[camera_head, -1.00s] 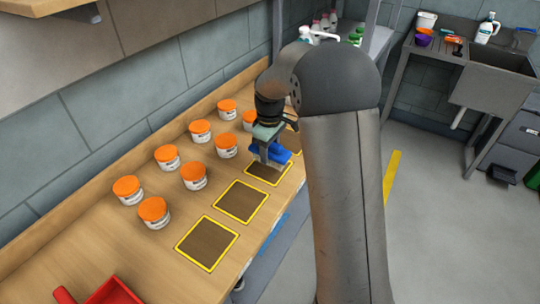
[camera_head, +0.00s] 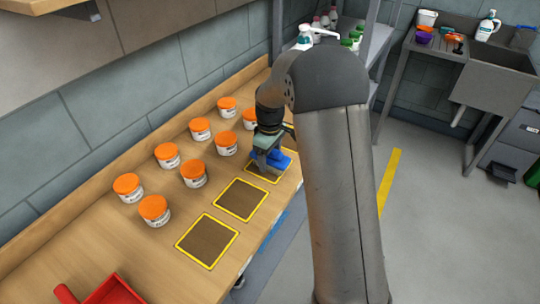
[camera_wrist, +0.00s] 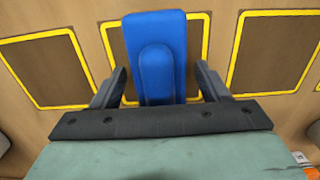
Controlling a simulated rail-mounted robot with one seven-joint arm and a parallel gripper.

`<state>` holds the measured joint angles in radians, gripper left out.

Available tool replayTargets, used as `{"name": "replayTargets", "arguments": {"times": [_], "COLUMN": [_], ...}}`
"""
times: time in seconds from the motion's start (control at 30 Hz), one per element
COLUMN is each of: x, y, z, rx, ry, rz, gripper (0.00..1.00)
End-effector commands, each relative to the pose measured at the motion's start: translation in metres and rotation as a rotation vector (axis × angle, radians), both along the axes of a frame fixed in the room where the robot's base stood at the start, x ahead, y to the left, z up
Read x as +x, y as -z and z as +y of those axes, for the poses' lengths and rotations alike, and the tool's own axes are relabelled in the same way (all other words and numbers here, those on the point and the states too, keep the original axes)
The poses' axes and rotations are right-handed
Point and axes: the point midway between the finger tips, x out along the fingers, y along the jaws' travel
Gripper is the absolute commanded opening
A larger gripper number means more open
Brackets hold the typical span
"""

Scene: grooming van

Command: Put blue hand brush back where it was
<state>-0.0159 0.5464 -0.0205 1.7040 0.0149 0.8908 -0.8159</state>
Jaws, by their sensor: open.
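The blue hand brush (camera_wrist: 157,55) lies over a dark square outlined in yellow (camera_wrist: 198,48) in the wrist view. In the head view the brush (camera_head: 281,160) sits at the corresponding outlined square (camera_head: 262,176) on the wooden bench. My gripper (camera_wrist: 160,86) is open, with one finger on each side of the brush's handle and a visible gap on both sides. The head view shows my gripper (camera_head: 267,158) low over the brush, partly hiding it. Whether the brush rests fully flat is hard to tell.
Nearer outlined squares (camera_head: 241,200) (camera_head: 207,242) are empty. Several orange-lidded tubs (camera_head: 194,173) stand left of the squares, some close to my gripper. A red container (camera_head: 112,292) sits at the near end of the bench (camera_head: 110,240). A sink (camera_head: 497,72) is at the far right.

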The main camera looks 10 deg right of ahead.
Motion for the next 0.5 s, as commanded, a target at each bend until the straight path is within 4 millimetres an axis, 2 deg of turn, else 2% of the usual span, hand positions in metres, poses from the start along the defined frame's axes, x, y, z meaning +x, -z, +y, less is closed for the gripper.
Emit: {"name": "replayTargets", "arguments": {"times": [0.17,0.5], "x": [0.001,0.001], "y": [-0.014,-0.086], "z": [0.0,0.0], "rx": [0.0,-0.001], "ry": [0.0,0.0], "rz": [-0.004,-0.005], "gripper": [0.69,0.69]}}
